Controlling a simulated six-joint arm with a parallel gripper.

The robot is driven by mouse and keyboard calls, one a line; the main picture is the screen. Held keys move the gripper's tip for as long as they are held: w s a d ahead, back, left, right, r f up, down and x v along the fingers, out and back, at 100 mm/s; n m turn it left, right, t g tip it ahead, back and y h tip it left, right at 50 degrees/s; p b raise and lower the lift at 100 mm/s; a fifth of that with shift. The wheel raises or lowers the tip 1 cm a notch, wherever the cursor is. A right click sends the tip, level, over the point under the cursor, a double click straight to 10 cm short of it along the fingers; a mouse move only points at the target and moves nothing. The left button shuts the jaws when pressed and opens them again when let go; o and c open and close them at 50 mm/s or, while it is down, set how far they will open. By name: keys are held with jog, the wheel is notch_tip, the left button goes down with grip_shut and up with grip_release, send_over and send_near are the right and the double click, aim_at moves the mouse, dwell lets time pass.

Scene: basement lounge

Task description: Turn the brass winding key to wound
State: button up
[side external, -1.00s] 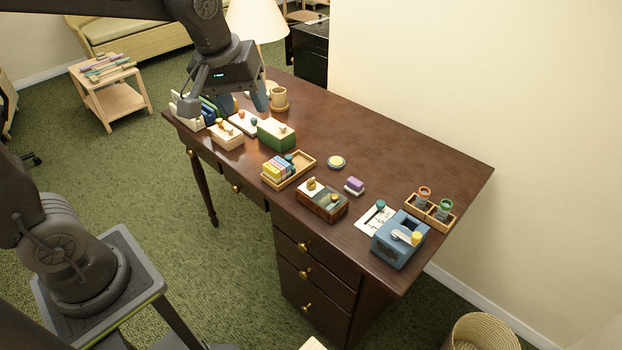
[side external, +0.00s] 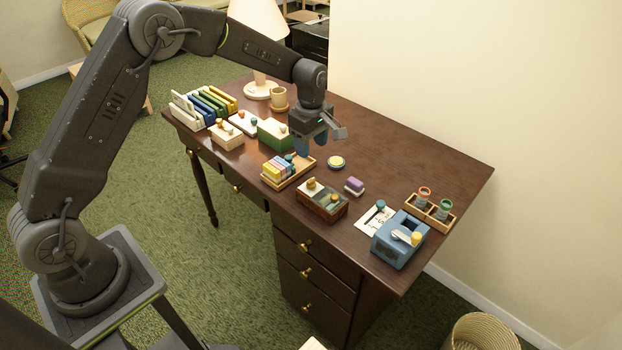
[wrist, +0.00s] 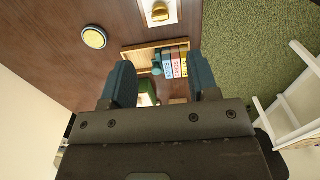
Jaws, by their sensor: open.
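A small brass key (side external: 311,184) stands on the cream plate at the left end of a dark wooden box (side external: 322,203) near the desk's front edge. In the wrist view the brass key (wrist: 160,12) shows at the top edge on its cream plate (wrist: 150,24), partly cut off; any markings are too small to read. My gripper (side external: 312,144) is open and empty above the desk, behind and apart from the box. In the wrist view my gripper's two blue fingers (wrist: 162,80) are spread, with the key beyond their tips.
A wooden tray (side external: 303,170) with several coloured blocks lies between my gripper and the box. A yellow-topped round tin (side external: 336,162) and purple eraser (side external: 354,185) are close by. A green box (side external: 272,136) stands left, a blue device (side external: 392,250) right. The back-right desktop is clear.

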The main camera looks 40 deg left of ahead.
aim_at(311, 180)
notch_tip(311, 180, down, 12)
jog(key=shift+r, duration=0.1)
jog(key=shift+c, duration=0.5)
jog(key=c, duration=0.8)
jog(key=shift+c, duration=0.2)
